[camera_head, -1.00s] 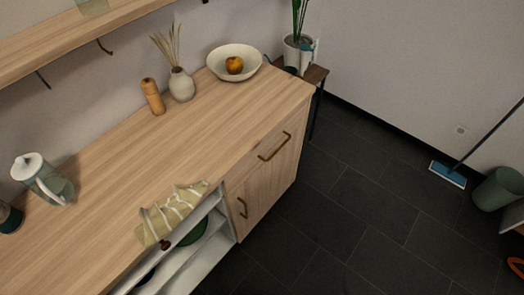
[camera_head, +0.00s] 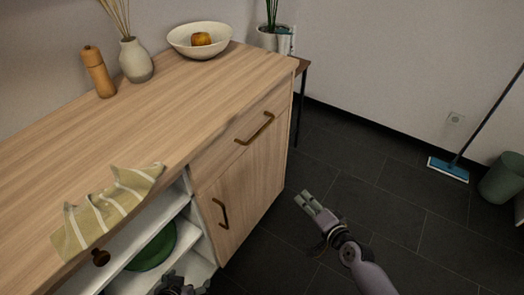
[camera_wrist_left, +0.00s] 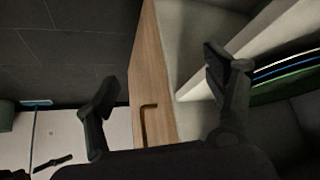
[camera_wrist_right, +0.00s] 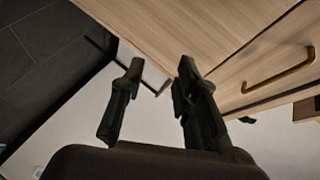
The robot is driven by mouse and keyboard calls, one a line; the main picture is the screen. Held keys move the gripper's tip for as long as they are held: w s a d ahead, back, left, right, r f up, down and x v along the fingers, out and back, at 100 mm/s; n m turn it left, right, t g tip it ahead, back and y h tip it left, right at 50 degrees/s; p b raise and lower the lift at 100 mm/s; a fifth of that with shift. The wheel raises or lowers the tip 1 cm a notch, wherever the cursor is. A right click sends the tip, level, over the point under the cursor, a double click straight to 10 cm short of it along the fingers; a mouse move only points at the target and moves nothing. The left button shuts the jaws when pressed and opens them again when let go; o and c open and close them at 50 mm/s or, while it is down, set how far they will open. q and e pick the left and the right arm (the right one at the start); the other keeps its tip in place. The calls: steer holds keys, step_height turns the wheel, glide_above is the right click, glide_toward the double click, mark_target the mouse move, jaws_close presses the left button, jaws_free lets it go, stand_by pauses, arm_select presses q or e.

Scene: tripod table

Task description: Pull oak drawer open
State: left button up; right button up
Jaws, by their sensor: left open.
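The oak drawer (camera_head: 238,138) is the upper front of the wooden cabinet's right end, and it is closed. Its brown bar handle (camera_head: 256,131) is unobstructed and also shows in the right wrist view (camera_wrist_right: 280,77). My right gripper (camera_head: 309,203) is open and empty, apart from the handle, to the right of the cabinet and over the floor. My left gripper (camera_head: 184,288) is at the bottom edge of the head view, partly cut off, in front of the open shelves. It is open with nothing between its fingers in the left wrist view (camera_wrist_left: 160,90).
Below the drawer is a closed door (camera_head: 240,195) with its own handle (camera_head: 222,213). A striped cloth (camera_head: 105,212) hangs at the counter edge above shelves holding a green dish (camera_head: 153,248). A bowl (camera_head: 178,42), vase (camera_head: 136,64) and wooden mill (camera_head: 97,72) stand behind.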

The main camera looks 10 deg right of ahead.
step_height(320, 180, up, 6)
steer(key=w+a+f+m+t+y+b, duration=0.1)
steer(key=w+a+m+t+y+b, duration=0.1)
steer(key=b, duration=0.3)
arm_select(q)
step_height(320, 180, up, 8)
steer(key=t+b, duration=0.2)
steer(key=b, duration=0.2)
arm_select(e)
steer(key=m+t+y, duration=0.1)
steer(key=t+y, duration=0.1)
steer(key=y, duration=0.1)
glide_toward(262, 128)
arm_select(q)
steer(key=shift+s+a+f+g+p, duration=0.3)
steer(key=shift+s+f+g, duration=0.2)
steer(key=shift+s+f, duration=0.3)
steer(key=shift+s+a+f+g+p, duration=0.2)
steer(key=shift+s+a+f+g, duration=0.25)
steer(key=shift+s, duration=0.5)
arm_select(e)
steer(key=shift+f+x, duration=0.15)
steer(key=shift+x, duration=2.35)
steer(key=shift+f+x, duration=0.1)
steer(key=shift+x, duration=2.4)
arm_select(q)
steer(key=shift+d+f, duration=0.1)
steer(key=shift+f, duration=0.05)
arm_select(e)
steer(key=shift+c, duration=0.4)
